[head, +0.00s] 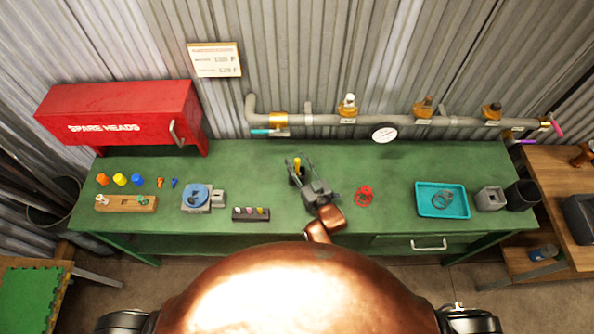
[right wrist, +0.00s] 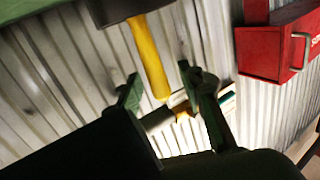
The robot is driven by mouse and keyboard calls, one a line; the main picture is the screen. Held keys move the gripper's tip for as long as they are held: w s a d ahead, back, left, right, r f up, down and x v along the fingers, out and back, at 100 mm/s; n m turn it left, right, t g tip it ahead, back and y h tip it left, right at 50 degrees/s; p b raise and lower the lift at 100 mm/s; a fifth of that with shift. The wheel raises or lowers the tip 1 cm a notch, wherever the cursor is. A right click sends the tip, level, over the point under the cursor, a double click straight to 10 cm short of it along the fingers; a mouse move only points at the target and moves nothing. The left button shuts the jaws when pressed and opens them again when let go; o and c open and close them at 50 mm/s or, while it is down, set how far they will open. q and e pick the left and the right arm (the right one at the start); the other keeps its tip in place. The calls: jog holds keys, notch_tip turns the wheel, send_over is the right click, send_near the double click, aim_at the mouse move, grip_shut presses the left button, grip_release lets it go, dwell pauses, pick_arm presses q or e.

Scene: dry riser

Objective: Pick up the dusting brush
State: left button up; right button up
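A yellow handle (head: 297,164), which looks like that of the dusting brush, stands up out of a small dark holder (head: 295,179) at the middle of the green bench. Its lower end is hidden in the holder. My right gripper (head: 298,163) is open at the handle. In the right wrist view, the yellow handle (right wrist: 149,58) comes down from the dark holder (right wrist: 125,8), and its free end shows between the two fingers of my right gripper (right wrist: 163,90). Gaps show beside it, and I cannot see contact. My left gripper is not in view.
On the green bench (head: 240,165), a block with several small pieces (head: 251,214) and a red ring-shaped item (head: 363,196) flank the right arm. A teal tray (head: 424,201) is at right, a red cabinet (head: 130,115) at left. A pipe (head: 370,119) runs along the back.

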grip_shut()
dwell(0.4)
